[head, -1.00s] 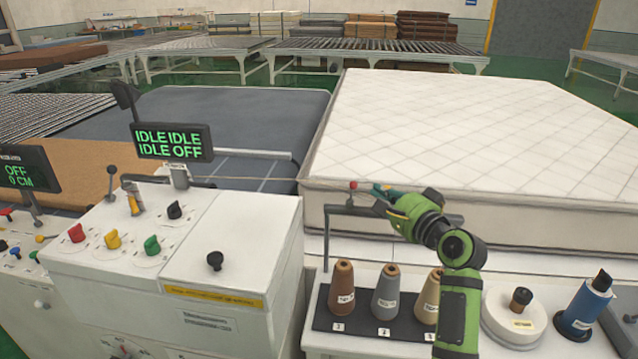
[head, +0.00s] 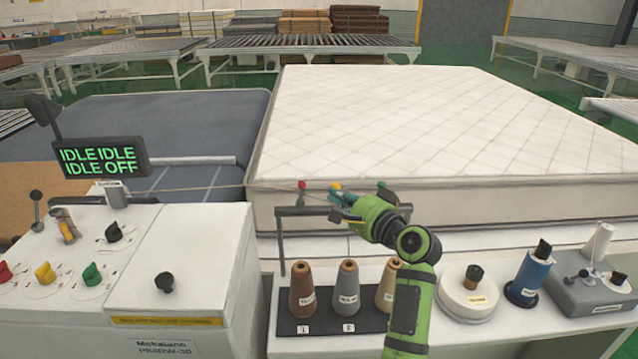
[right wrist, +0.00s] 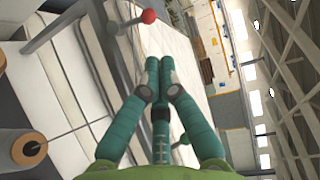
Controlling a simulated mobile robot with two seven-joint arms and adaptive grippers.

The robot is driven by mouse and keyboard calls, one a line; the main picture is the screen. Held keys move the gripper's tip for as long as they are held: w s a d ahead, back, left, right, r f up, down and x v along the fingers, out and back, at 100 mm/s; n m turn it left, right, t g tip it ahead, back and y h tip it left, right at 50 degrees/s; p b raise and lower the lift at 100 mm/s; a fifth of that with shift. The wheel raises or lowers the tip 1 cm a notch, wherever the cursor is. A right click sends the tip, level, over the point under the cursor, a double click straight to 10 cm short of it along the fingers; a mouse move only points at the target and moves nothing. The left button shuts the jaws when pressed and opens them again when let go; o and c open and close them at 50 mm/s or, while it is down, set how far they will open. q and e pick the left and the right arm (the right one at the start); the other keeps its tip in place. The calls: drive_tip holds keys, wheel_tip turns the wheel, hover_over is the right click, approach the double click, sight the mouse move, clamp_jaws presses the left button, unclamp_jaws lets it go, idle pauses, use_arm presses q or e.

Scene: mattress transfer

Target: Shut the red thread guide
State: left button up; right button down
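The red thread guide (head: 302,186) shows as a small red ball on a short stem on the dark rail in front of the mattress. It also shows as a red ball on a grey lever in the right wrist view (right wrist: 149,16). Whether the guide is open or shut I cannot tell. My right gripper (head: 338,203) is just right of the red ball and apart from it, by the yellow ball. In the right wrist view its teal fingers (right wrist: 159,62) are together, with nothing visible between them. My left gripper is out of view.
A yellow-topped guide (head: 335,186) and a green-topped guide (head: 381,184) sit close by my right gripper. Thread cones, one brown (head: 303,289), stand below on a dark mat (head: 322,327). The mattress (head: 430,130) lies behind the rail (head: 290,211). A control cabinet (head: 205,250) stands at left.

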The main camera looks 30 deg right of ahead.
sight(302, 191)
drive_tip(key=w+p, duration=0.1)
drive_tip(key=w, duration=0.6)
drive_tip(key=shift+a+f+p, duration=0.15)
drive_tip(key=shift+f+p, duration=0.15)
drive_tip(key=shift+p, duration=0.1)
